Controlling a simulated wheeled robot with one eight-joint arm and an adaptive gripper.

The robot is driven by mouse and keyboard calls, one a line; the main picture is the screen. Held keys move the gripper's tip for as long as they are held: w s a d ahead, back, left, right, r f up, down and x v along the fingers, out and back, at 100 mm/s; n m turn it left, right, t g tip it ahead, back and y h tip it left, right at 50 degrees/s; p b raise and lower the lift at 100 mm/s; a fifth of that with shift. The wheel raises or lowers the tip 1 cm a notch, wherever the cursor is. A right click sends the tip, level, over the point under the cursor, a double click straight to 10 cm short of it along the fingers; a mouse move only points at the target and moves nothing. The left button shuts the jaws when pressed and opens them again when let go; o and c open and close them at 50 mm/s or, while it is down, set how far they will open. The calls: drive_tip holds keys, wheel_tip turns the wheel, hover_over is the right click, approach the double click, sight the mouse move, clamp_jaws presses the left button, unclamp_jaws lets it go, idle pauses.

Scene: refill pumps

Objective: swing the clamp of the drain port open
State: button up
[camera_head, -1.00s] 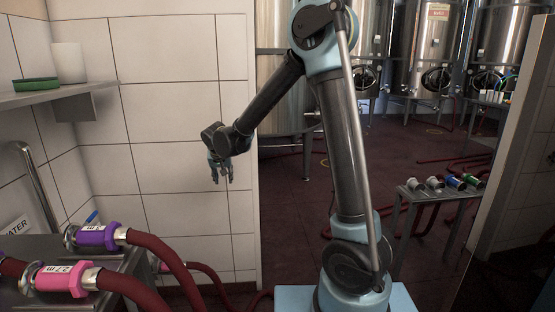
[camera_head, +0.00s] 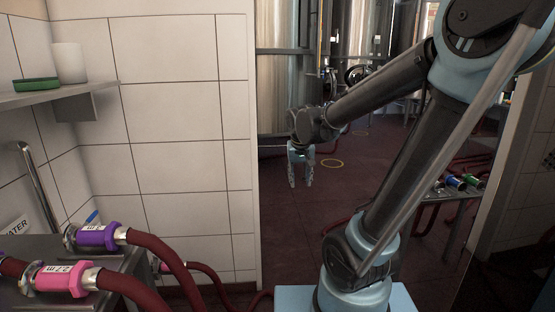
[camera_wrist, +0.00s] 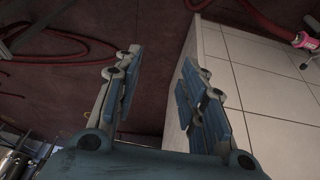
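My gripper (camera_head: 301,172) hangs fingers down in front of the doorway, just right of the white tiled wall's edge in the head view. In the wrist view its two blue-padded fingers (camera_wrist: 160,95) stand apart with nothing between them. I cannot make out the drain port or its clamp in either view. Steel tanks (camera_head: 285,70) stand beyond the doorway, partly hidden by my arm; their lower fittings are small and dark.
A tiled wall (camera_head: 165,130) stands left of my gripper. Purple (camera_head: 97,236) and pink (camera_head: 62,279) hose couplings lie on a bench at lower left. Red hoses run along the floor. A small table (camera_head: 470,193) with coloured couplings stands at right, partly behind my arm. A yellow ring (camera_head: 332,163) marks the floor.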

drive_tip(key=s+d+f, duration=0.2)
drive_tip(key=s+d, duration=0.1)
drive_tip(key=s, duration=0.3)
drive_tip(key=s+d+f+g, duration=0.1)
drive_tip(key=s+d+f, duration=0.2)
drive_tip(key=s, duration=0.4)
drive_tip(key=s+d+f, duration=0.2)
drive_tip(key=s+d, duration=0.2)
drive_tip(key=s, duration=0.2)
drive_tip(key=shift+s+d+f+m+g, duration=0.3)
drive_tip(key=shift+d+f, duration=0.1)
drive_tip(key=shift+w+r, duration=0.1)
